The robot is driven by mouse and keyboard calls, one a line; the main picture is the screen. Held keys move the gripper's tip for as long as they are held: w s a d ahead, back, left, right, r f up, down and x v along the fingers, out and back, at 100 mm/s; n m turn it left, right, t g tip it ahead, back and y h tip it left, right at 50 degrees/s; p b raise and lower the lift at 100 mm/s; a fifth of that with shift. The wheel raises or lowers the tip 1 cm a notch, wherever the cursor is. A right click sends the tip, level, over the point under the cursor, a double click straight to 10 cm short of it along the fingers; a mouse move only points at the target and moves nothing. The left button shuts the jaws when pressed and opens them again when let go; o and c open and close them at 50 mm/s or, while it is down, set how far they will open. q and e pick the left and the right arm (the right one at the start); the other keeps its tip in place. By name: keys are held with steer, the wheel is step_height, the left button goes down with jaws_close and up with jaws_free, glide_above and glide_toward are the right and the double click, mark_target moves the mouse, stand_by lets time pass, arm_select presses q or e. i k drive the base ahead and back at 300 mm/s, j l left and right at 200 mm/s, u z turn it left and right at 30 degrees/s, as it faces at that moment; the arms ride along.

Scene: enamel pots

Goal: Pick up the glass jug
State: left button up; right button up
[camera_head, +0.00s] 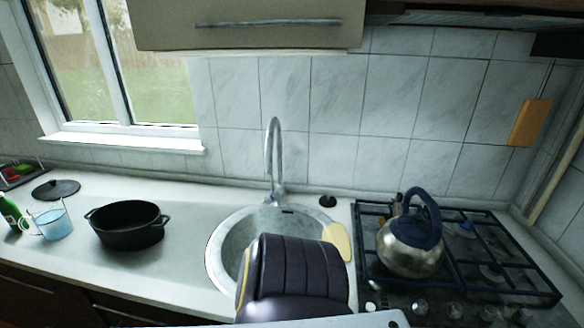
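A small light-blue, see-through vessel (54,225) stands on the counter at the far left of the head view. It looks like the glass jug, with a handle on its left side and thin pale sticks or edges at its top. It is upright, between a green bottle (12,213) and a black pot (129,226). Neither of my grippers shows in this view, so I cannot see their state or where they are relative to the jug.
A dark lid (56,189) lies behind the jug. A metal kettle (405,250) stands on the stove (490,278) at right. Counter between pot and sink is clear.

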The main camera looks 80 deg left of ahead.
mark_target(50, 217)
steer(key=u, duration=4.55)
